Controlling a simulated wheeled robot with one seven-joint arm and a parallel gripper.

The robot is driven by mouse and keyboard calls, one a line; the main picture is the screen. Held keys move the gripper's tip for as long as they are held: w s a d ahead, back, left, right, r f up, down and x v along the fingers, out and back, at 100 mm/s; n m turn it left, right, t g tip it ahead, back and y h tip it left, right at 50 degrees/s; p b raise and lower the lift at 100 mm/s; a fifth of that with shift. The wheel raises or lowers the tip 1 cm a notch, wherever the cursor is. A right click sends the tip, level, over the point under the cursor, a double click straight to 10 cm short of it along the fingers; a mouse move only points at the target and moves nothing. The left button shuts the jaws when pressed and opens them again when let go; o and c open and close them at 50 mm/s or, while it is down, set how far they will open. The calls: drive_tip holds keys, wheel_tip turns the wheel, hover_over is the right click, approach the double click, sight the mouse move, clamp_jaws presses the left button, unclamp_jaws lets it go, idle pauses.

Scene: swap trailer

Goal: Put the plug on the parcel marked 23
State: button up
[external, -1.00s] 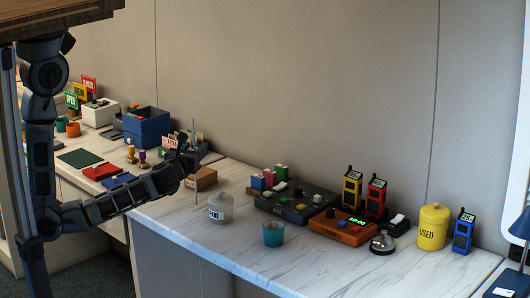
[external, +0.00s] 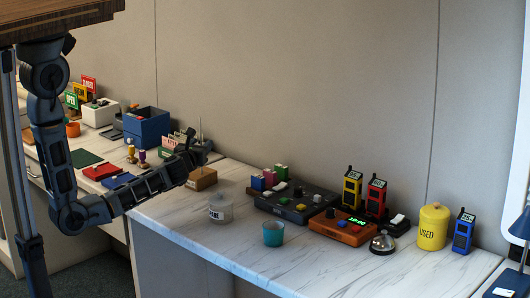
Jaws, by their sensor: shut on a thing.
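My gripper (external: 191,143) is over the back of the counter, left of centre, above and slightly left of a small brown box (external: 204,179). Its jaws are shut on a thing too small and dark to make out. I cannot make out the plug or any number 23 on a parcel.
A glass jar (external: 220,208) and teal cup (external: 273,233) stand at the front. A blue box (external: 147,128) stands behind the arm.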

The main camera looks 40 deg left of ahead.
drive_tip(key=shift+w+a+f, duration=0.15)
drive_tip(key=shift+w+a, duration=0.05)
drive_tip(key=shift+a, duration=0.1)
drive_tip(key=shift+f, duration=0.35)
drive_tip(key=shift+f+b, duration=0.65)
drive_tip(key=shift+f, duration=1.05)
drive_tip(key=shift+f, duration=0.15)
drive_tip(key=o, duration=1)
drive_tip(key=shift+o, duration=0.2)
